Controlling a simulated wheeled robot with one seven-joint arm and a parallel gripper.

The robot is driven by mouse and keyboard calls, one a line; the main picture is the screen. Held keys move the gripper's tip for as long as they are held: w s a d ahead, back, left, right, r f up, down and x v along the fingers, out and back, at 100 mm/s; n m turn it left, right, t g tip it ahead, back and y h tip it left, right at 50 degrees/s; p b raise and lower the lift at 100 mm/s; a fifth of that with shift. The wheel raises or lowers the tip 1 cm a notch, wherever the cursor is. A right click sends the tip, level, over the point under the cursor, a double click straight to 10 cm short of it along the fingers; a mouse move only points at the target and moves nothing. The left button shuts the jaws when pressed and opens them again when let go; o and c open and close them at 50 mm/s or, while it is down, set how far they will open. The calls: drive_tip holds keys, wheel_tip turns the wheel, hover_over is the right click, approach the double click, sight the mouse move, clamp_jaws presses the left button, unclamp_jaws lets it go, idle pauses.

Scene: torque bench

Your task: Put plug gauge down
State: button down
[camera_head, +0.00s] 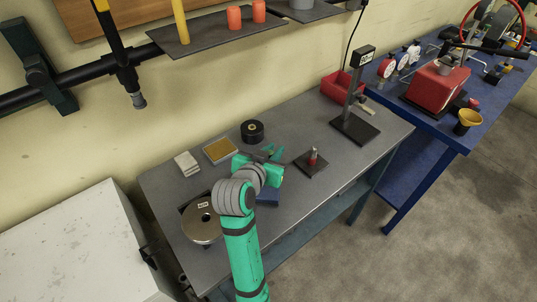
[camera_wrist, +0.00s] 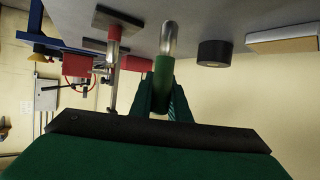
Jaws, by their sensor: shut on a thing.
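In the wrist view, which looks upside down, my gripper (camera_wrist: 163,98) is shut on the plug gauge (camera_wrist: 168,42). The gauge has a green handle between the fingers and a bright metal cylinder with a rounded end. The metal end points towards the grey bench top (camera_wrist: 230,12); I cannot tell whether it touches. In the head view my gripper (camera_head: 270,153) is over the back middle of the bench (camera_head: 300,115), between the black roll and the dark square plate. The held gauge cannot be made out there.
A red-and-silver piece (camera_head: 313,157) stands on a dark plate (camera_head: 309,168) right of my gripper. A gauge stand (camera_head: 355,127) and red bin (camera_head: 335,90) stand farther right. Bare bench lies between.

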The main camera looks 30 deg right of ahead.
drive_tip(key=shift+w+f, duration=0.3)
drive_tip(key=shift+f, duration=0.2)
drive_tip(key=shift+w+f, duration=0.2)
drive_tip(key=shift+f, duration=1.05)
drive_tip(key=shift+s+f, duration=0.1)
drive_tip(key=shift+f, duration=0.2)
drive_tip(key=shift+f, duration=0.1)
drive_tip(key=c, duration=1.7)
unclamp_jaws()
drive_tip(key=shift+o, duration=0.2)
drive_tip(key=v, duration=1.2)
